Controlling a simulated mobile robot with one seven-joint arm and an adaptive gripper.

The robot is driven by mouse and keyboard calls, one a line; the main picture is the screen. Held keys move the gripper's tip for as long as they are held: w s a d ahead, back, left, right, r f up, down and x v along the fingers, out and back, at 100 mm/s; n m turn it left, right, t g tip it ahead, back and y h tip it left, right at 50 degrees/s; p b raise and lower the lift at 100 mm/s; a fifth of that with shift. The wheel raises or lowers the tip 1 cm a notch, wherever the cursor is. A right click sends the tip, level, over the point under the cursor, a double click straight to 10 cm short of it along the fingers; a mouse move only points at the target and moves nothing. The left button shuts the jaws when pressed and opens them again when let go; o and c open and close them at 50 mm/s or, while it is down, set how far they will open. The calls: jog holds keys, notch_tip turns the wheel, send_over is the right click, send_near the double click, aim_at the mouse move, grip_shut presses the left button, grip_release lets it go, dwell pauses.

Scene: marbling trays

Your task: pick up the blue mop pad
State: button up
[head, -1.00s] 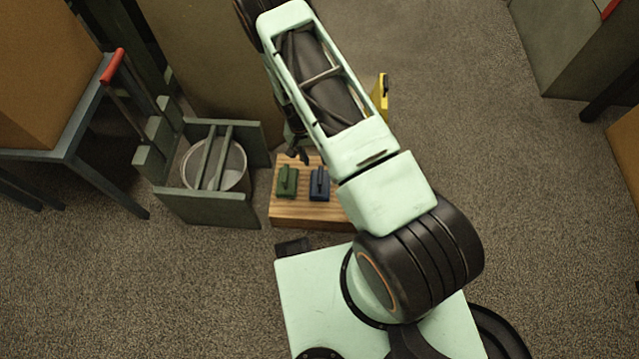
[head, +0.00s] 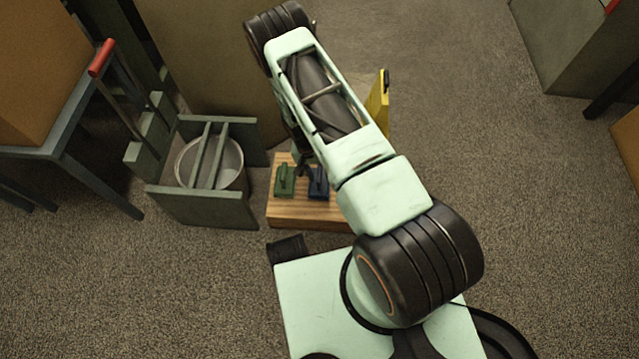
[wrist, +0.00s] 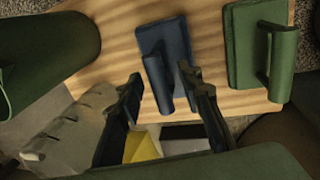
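The blue mop pad (head: 318,184) lies on a wooden block (head: 290,216), right of a green pad (head: 284,181). In the wrist view the blue mop pad (wrist: 166,58) has a raised handle along its length, and the green pad (wrist: 258,50) lies to its right. My gripper (wrist: 160,82) is open, with one finger on each side of the blue pad's handle end. Whether the fingers touch the pad cannot be told. In the head view my gripper (head: 306,170) is partly hidden by my arm, just above the blue pad.
A grey wooden stand with a bucket (head: 210,163) is left of the block. A yellow object (head: 378,105) stands behind my arm. A dark green rounded object (wrist: 45,50) fills the wrist view's upper left. Open carpet lies to the right.

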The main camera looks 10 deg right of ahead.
jog(key=c, duration=0.8)
jog(key=shift+c, duration=0.3)
jog(key=shift+r, duration=0.15)
